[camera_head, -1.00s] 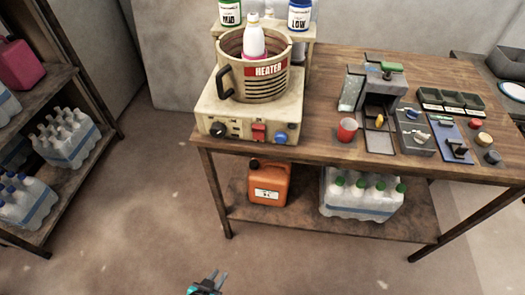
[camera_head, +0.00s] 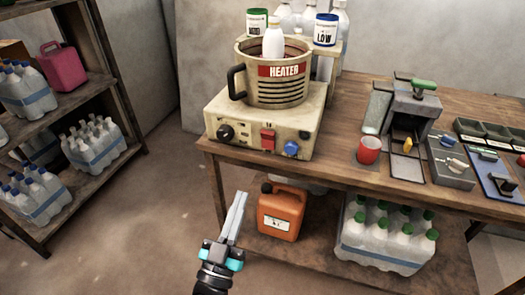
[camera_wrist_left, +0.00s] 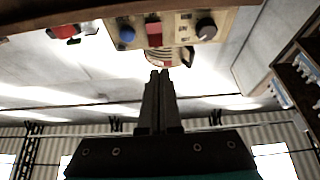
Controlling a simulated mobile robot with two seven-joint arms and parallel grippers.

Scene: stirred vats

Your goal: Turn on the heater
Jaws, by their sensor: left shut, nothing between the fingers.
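The heater (camera_head: 222,109) is a cream box on the table's left end with a round vat (camera_head: 286,92) labelled HEATER on top. A white bottle (camera_head: 274,42) stands in the vat. The box's front has a black knob (camera_head: 226,132), a red switch (camera_head: 268,139) and a blue knob (camera_head: 291,148). My left gripper (camera_head: 240,200) is shut and empty, below and in front of the box, apart from it. In the left wrist view, the shut fingers (camera_wrist_left: 160,75) point toward the box, which appears upside down with its red switch (camera_wrist_left: 153,30). My right gripper is not in view.
A red cup (camera_head: 369,150) and a grey device (camera_head: 413,105) stand right of the heater on the table (camera_head: 340,170). An orange canister (camera_head: 281,214) and bottles (camera_head: 388,235) sit on the lower shelf. A shelf rack (camera_head: 100,85) stands left, with open floor between.

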